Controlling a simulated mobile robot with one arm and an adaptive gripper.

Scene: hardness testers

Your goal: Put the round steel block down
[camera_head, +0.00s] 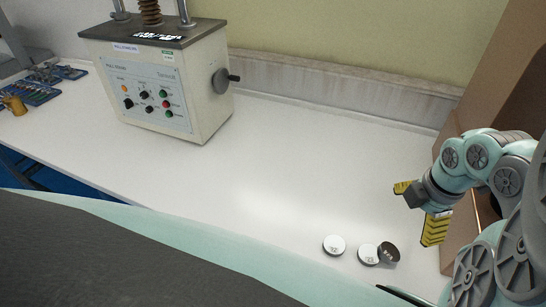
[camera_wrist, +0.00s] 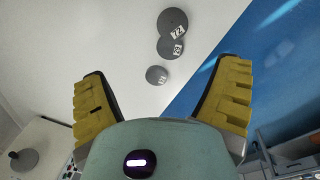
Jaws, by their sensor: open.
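Three round steel blocks with small labels are on the white bench near its front edge. In the head view, one block (camera_head: 334,245) lies flat and apart at the left. A second block (camera_head: 368,254) lies flat to its right. A third, darker block (camera_head: 388,252) touches or overlaps the second and looks tilted. The wrist view shows the single block (camera_wrist: 156,75), the middle block (camera_wrist: 169,48) and the end block (camera_wrist: 173,21). My gripper (camera_head: 419,209) is open and empty above the bench, behind and right of the blocks. Its yellow fingers (camera_wrist: 163,68) are spread wide in the wrist view.
A hardness tester (camera_head: 165,85) with knobs and a side handwheel stands at the back left. Blue trays (camera_head: 35,92) and a brass piece (camera_head: 14,105) lie at the far left. A brown panel (camera_head: 455,155) rises at the right. The bench middle (camera_head: 270,160) is clear.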

